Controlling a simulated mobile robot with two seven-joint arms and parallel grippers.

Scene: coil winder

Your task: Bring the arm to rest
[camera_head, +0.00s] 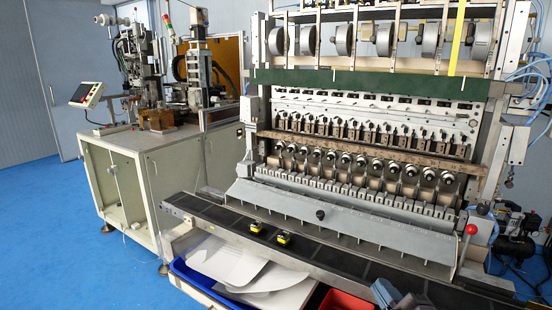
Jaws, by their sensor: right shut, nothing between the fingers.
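My right gripper (385,292) shows at the bottom edge, right of the middle, as a grey-blue shape partly cut off by the frame. It is shut with nothing in it. It is in front of the dark conveyor (345,258) and to the right of a red bin. My left gripper is not in view.
The coil winder (370,120) stands behind the conveyor. Two small yellow-and-black parts (256,227) (283,238) lie on the belt. A blue tray (205,287) with white sheets (225,260) and the red bin (346,300) are in front. Blue floor is open at left.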

